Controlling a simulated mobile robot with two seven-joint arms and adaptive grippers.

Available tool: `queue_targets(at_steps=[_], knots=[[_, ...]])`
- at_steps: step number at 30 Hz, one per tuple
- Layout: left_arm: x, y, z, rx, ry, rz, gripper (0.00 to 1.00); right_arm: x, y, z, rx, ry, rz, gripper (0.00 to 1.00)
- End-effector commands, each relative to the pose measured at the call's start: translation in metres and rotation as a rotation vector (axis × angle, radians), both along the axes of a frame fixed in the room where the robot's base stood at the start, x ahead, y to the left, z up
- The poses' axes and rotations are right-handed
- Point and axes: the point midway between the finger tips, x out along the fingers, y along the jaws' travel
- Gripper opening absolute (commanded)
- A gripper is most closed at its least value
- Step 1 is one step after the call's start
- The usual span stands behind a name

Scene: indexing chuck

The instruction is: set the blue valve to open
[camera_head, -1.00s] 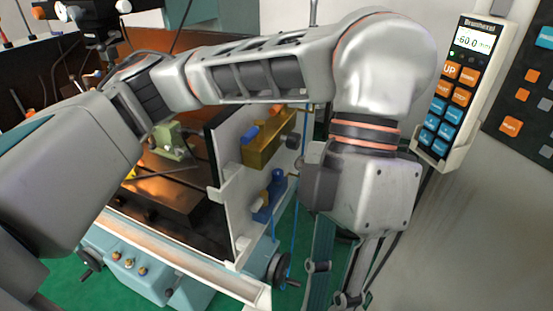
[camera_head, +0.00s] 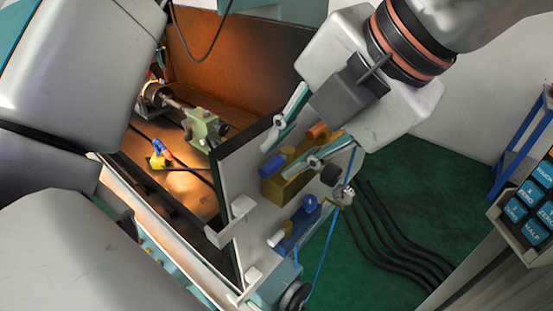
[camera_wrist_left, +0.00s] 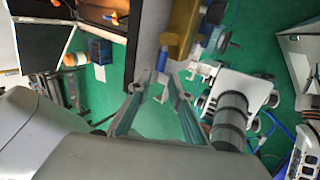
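A blue valve (camera_head: 290,242), a blue body with a rounded blue knob and a small yellow knob, sits low on the white side panel in the head view. Above it is a brass-yellow block (camera_head: 290,186) with a blue piece and an orange piece on top. My left gripper (camera_head: 278,163) comes down from the upper right, its two fingers spread and empty in front of the yellow block, above the blue valve. The finger hides part of the block. In the left wrist view the open fingers (camera_wrist_left: 156,78) lie just below the yellow block (camera_wrist_left: 184,25). My right gripper is not in view.
A white panel (camera_head: 240,180) with jutting brackets borders the machine enclosure on the left. A keypad (camera_head: 530,212) stands at the right edge.

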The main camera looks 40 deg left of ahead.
Motion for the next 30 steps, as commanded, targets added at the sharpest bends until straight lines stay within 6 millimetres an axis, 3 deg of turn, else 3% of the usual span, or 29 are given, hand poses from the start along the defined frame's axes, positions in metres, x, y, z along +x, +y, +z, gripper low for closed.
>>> queue_targets(at_steps=[9,20,22,30], knots=[[0.002,0.022,-0.034,-0.002,0.002,-0.001,0.20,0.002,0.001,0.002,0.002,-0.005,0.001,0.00],[0.002,0.025,-0.038,-0.001,0.000,-0.002,0.20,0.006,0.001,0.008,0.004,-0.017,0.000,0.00],[0.002,0.025,-0.038,-0.001,0.001,-0.002,0.02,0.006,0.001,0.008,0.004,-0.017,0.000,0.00],[0.002,0.025,-0.038,-0.001,0.001,0.003,0.00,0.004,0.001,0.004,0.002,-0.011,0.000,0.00]])
